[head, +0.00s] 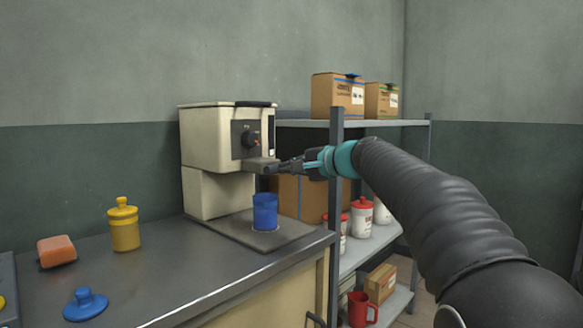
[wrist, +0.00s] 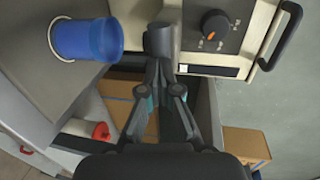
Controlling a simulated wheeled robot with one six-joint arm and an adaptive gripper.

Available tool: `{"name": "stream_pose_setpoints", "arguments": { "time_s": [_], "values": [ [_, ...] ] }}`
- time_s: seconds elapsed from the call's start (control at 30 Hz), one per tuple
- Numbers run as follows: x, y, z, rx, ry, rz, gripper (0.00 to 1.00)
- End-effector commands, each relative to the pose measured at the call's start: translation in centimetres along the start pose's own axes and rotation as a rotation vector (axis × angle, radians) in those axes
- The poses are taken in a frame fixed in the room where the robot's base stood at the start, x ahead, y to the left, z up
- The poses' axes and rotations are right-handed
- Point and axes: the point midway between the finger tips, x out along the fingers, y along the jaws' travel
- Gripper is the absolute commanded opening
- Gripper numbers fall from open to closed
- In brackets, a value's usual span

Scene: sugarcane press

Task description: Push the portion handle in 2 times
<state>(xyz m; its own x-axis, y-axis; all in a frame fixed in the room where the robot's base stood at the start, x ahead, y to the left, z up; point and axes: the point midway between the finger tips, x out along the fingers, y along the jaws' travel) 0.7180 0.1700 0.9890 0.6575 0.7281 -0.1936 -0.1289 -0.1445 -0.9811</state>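The press (head: 228,140) is a cream machine on the counter with a dark control panel and a round knob (head: 250,139). The grey portion handle (head: 262,164) sticks out from its front, below the panel. In the wrist view the handle (wrist: 159,40) is a dark rounded block straight ahead of the fingertips. My gripper (head: 284,166) is level with the handle, its fingers drawn together (wrist: 163,70) with nothing seen between them. The tips are at or very near the handle's outer end; I cannot tell whether they touch. A blue cup (head: 265,211) stands below the handle.
The counter (head: 190,272) holds a yellow bottle (head: 124,226), an orange sponge (head: 57,251) and a blue lid (head: 86,303) at left. A metal shelf (head: 337,200) with boxes and red-capped containers stands right of the press, beneath and behind my arm.

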Motion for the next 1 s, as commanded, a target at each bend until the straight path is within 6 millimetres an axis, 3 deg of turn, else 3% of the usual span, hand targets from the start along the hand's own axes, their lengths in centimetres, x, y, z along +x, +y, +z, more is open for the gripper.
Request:
{"name": "stream_pose_setpoints", "arguments": {
  "time_s": [0.17,0.4,0.7,1.0],
  "values": [
    [-0.8,0.1,-0.1,0.001,-0.001,0.0,0.0],
    [-5.3,-0.1,-1.0,0.001,0.009,-0.003,0.0],
    [-10.6,-0.2,-0.3,-0.002,-0.005,-0.001,0.0],
    [-13.2,-0.2,-0.3,-0.001,-0.006,-0.001,0.0]
  ]
}}
